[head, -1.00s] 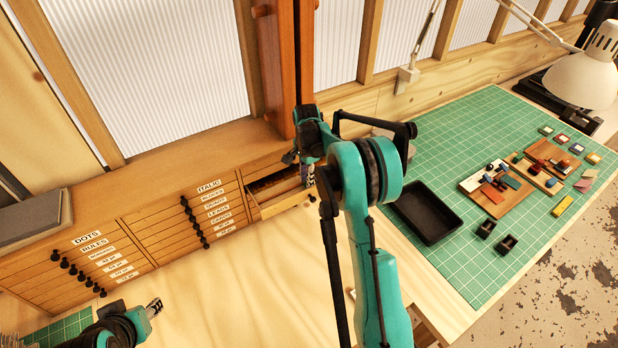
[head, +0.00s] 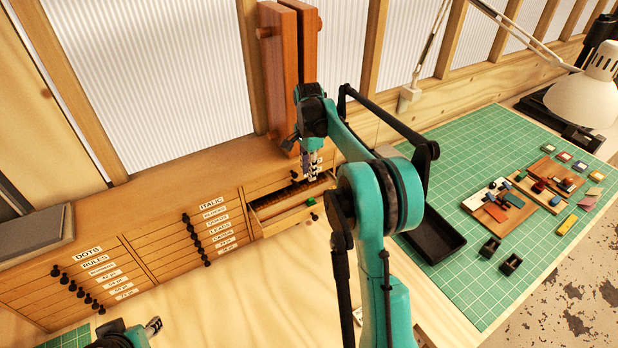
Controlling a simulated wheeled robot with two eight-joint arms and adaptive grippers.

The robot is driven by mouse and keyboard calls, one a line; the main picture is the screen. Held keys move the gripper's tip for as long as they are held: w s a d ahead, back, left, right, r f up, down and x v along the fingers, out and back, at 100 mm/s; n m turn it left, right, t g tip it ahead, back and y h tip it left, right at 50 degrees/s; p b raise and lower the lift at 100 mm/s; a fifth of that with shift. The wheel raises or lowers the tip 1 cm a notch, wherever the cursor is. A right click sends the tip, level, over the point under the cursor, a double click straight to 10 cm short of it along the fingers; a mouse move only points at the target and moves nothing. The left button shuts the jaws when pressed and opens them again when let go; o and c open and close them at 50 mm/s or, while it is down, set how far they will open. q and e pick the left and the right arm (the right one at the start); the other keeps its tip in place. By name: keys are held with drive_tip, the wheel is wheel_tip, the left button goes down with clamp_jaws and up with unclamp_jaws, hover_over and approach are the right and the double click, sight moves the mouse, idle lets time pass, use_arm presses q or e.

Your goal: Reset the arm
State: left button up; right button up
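My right arm rises through the middle of the head view, and its gripper (head: 312,166) points down over the open drawer (head: 285,222). The fingers look close together and small, so I cannot tell whether they are open or shut. I see nothing held in them. A small green piece (head: 311,202) shows at the right end of the drawer, below the fingers and apart from them. My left gripper (head: 153,326) is low at the bottom left, over the bench and away from the cabinet; its opening is unclear.
The wooden type cabinet (head: 170,252) has labelled drawers with black knobs. A dark red-brown post (head: 283,80) stands behind the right gripper. The front bench (head: 225,305) is mostly bare.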

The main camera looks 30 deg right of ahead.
idle(0.5)
drive_tip(key=s+a+f+n+t+b, duration=0.2)
drive_tip(key=s+a+f+n+b, duration=0.1)
drive_tip(key=s+a+n+b, duration=0.25)
drive_tip(key=s+a+f+n+t+b, duration=0.1)
drive_tip(key=s+a+f+n+b, duration=0.2)
drive_tip(key=s+b, duration=0.45)
drive_tip(key=s+a+f+n+t+b, duration=0.2)
drive_tip(key=s+f+b, duration=0.4)
drive_tip(key=f, duration=0.3)
drive_tip(key=s+a+f+n+t+b, duration=0.2)
drive_tip(key=s+a+f+n+b, duration=0.3)
drive_tip(key=s+f, duration=0.4)
drive_tip(key=shift+s+n+b, duration=0.2)
drive_tip(key=shift+n+b, duration=0.55)
drive_tip(key=shift+b, duration=0.05)
